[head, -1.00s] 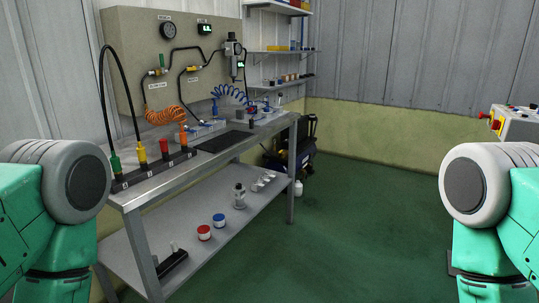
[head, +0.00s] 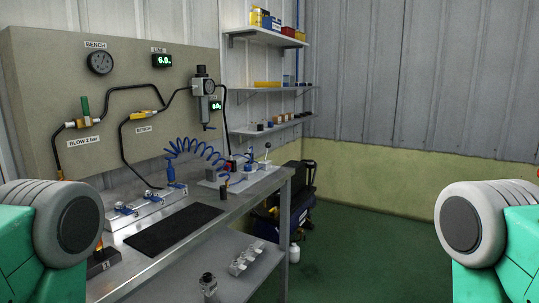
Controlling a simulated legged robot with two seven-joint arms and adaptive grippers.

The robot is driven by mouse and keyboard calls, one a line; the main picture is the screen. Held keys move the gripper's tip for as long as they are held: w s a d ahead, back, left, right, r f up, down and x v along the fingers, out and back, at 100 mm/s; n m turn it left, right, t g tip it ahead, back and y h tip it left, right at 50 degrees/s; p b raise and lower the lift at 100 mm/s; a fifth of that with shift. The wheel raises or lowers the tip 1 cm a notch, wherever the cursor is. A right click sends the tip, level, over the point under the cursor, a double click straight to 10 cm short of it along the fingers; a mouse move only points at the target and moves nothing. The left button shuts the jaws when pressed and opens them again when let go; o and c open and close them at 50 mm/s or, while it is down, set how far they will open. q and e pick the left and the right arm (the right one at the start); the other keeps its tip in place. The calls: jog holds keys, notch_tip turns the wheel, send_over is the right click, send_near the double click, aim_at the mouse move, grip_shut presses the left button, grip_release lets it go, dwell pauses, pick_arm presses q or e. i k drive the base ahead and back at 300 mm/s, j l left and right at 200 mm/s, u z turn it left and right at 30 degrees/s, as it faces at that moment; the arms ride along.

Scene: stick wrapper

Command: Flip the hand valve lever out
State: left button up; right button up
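A small upright lever with a pale knob (head: 267,148) stands on a light base plate at the far right end of the bench. It may be the hand valve lever, but it is too small to tell its position well. On the wall panel, a green-handled valve (head: 85,108) has its handle upright. A yellow-handled valve (head: 143,115), labelled BENCH, has its handle lying nearly along its pipe. My upper arm parts show at the left and right edges. Both grippers are out of view.
The metal bench (head: 215,228) runs along the left, holding a black mat (head: 172,229), blue fittings (head: 150,195) and a coiled blue hose (head: 205,147). A lower shelf (head: 225,280) holds small parts. A dark compressor (head: 300,205) stands behind the bench end. Green floor (head: 370,245) lies clear at right.

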aim_at(268, 145)
jog(key=u, duration=0.5)
jog(key=i+l+u, duration=0.35)
jog(key=i+l, duration=0.15)
jog(key=i+l+u, duration=0.4)
jog(key=l, duration=0.2)
jog(key=i+l, duration=0.2)
jog(key=l, duration=0.15)
jog(key=i+l, duration=0.2)
jog(key=l, duration=0.1)
